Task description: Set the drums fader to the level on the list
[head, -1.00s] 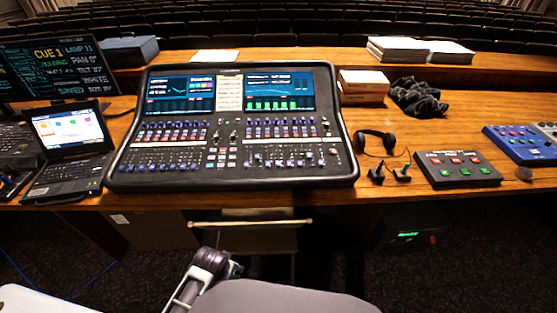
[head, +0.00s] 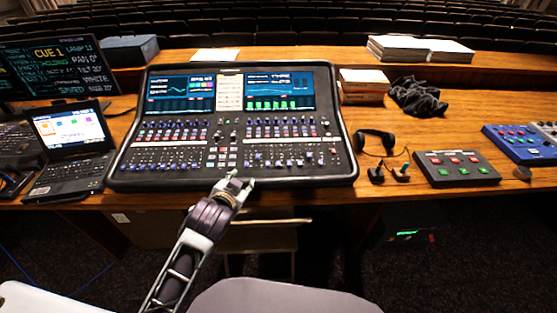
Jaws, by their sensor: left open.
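The mixing desk (head: 348,160) is a black console on the wooden table, with two screens on top and rows of knobs and faders below. A pale sheet (head: 230,92) with small print stands between the screens; its text is too small to read. The fader rows (head: 290,163) run along the lower part; I cannot tell which fader is the drums one. My left gripper (head: 238,181) is open and empty at the desk's front edge, near the lower middle, below the fader rows. I cannot tell whether it touches the desk. My right gripper is not in view.
A laptop (head: 70,135) and a cue monitor (head: 60,68) stand left. Headphones (head: 374,141), a button box (head: 456,168) and a blue mixer (head: 525,144) lie right. Boxes (head: 363,86) and a dark cloth (head: 417,97) are behind. A chair (head: 262,243) is below the table.

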